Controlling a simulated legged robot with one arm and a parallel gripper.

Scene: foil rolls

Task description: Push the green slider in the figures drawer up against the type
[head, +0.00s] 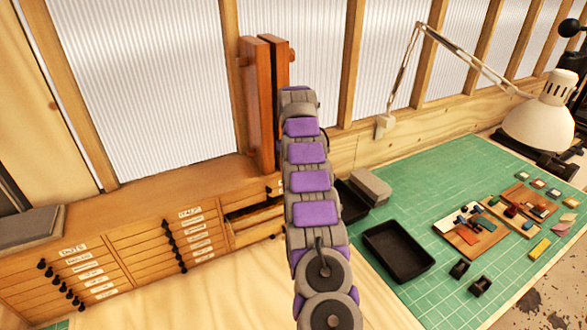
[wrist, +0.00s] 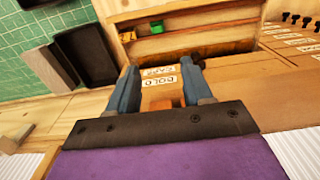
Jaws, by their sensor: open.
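An open drawer (wrist: 205,45) shows near the top of the wrist view. A small green block (wrist: 157,27), which looks like the slider, sits inside near its left part. A small yellowish piece (wrist: 128,36) lies left of it; I cannot make out whether it is type. My gripper (wrist: 160,76) is open, its blue fingers apart, with labels reading "BOLD" and "CAPS" visible between them. The fingers are apart from the green block. In the head view an open drawer (head: 252,214) shows beside my arm, which hides part of it; my fingers are not visible there.
Labelled drawers (head: 90,275) with dark knobs line the cabinet. Tall wooden boards (head: 257,105) stand on its top beside my arm. A green mat (head: 450,185) holds a black tray (head: 398,250), a grey block (head: 370,187) and small boards. A lamp (head: 540,125) stands at right.

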